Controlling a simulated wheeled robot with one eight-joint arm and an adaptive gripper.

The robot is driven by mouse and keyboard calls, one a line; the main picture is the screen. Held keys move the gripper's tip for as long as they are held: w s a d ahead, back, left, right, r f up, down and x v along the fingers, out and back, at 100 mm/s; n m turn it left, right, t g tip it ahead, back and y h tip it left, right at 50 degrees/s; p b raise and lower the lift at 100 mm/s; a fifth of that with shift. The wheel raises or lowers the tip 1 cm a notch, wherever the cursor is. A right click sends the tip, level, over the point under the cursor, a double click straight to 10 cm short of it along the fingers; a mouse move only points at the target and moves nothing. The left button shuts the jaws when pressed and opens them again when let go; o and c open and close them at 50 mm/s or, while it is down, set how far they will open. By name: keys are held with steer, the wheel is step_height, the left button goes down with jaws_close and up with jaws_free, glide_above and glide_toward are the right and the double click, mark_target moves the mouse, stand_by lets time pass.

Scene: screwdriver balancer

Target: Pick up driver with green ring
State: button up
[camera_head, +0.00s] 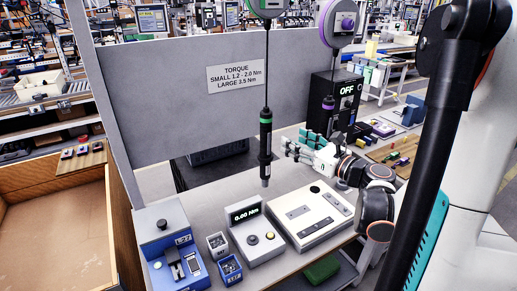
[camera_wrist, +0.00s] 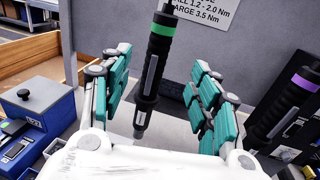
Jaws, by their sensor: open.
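The driver with the green ring (camera_head: 266,140) is a black screwdriver. It hangs upright from a balancer cable above the bench. In the wrist view this driver (camera_wrist: 154,65) stands between the two teal-padded fingers, tilted a little in the picture. My gripper (camera_head: 290,145) is just right of the driver in the head view, with its fingers pointing left toward it. My gripper (camera_wrist: 163,95) is open, with clear gaps on both sides of the driver. A second driver with a purple ring (camera_head: 328,112) hangs to the right; it also shows in the wrist view (camera_wrist: 288,108).
A torque display unit (camera_head: 262,245) and a white tray (camera_head: 313,215) stand on the bench below. A blue device (camera_head: 165,235) and small bins (camera_head: 230,268) are at the left front. A grey panel (camera_head: 170,90) with a torque sign (camera_head: 235,76) stands behind. A black box marked OFF (camera_head: 347,91) is behind my gripper.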

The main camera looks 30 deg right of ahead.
mark_target(270, 127)
steer(key=x, duration=0.7)
steer(key=shift+w+a+b, duration=0.1)
steer(key=shift+w+b, duration=0.2)
steer(key=shift+w, duration=0.1)
steer(key=shift+b+x, duration=0.4)
steer(key=shift+x, duration=2.5)
steer(key=shift+s+r, duration=0.1)
steer(key=shift+r, duration=0.1)
jaws_close()
